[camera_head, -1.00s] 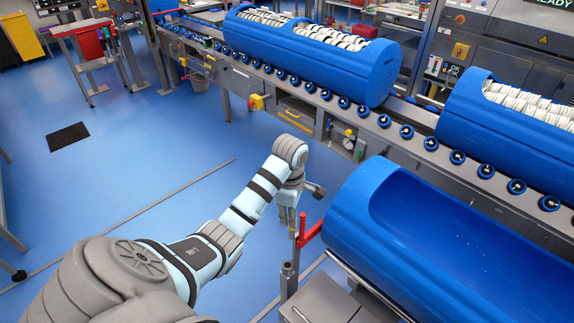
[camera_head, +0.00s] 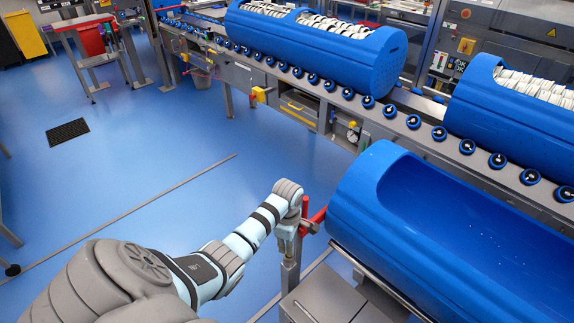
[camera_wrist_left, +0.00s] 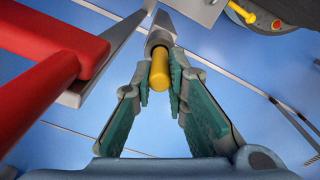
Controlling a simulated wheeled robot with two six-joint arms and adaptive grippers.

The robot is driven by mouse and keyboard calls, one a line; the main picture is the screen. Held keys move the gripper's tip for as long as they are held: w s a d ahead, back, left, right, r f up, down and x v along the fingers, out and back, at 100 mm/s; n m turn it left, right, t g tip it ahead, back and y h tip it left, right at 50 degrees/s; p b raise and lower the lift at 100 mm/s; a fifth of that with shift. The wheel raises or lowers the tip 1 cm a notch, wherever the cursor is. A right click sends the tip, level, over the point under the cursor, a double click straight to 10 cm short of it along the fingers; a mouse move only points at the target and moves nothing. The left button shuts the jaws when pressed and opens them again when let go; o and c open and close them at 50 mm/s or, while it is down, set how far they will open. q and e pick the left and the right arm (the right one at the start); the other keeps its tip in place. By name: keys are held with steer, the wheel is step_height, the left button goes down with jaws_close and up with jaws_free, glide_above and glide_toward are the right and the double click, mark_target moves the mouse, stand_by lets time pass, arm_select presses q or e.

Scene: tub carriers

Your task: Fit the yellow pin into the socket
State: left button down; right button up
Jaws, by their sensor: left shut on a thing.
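The yellow pin (camera_wrist_left: 159,72) is between the teal-padded fingers of my left gripper (camera_wrist_left: 161,82), which is shut on it. In the left wrist view the pin lines up with a grey metal cylinder (camera_wrist_left: 158,36) just beyond it, which looks like the socket. They meet or overlap in this view; I cannot tell how deep the pin sits. In the head view my left gripper (camera_head: 289,233) is right over the top of the grey upright post (camera_head: 290,272), and its fingers hide the pin. My right gripper is not in view.
A red handle (camera_head: 313,219) is close to the right of my left gripper; it also shows large in the left wrist view (camera_wrist_left: 50,65). An open blue tub (camera_head: 350,225) lies to the right. The roller conveyor (camera_head: 400,135) carries filled blue tubs behind.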

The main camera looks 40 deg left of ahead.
arm_select(q)
steer(key=shift+f, duration=0.1)
steer(key=c, duration=1.6)
jaws_free()
step_height(320, 180, up, 12)
steer(key=p, duration=0.3)
steer(key=shift+r+p, duration=0.2)
steer(key=shift+p, duration=0.1)
steer(key=shift+s, duration=0.1)
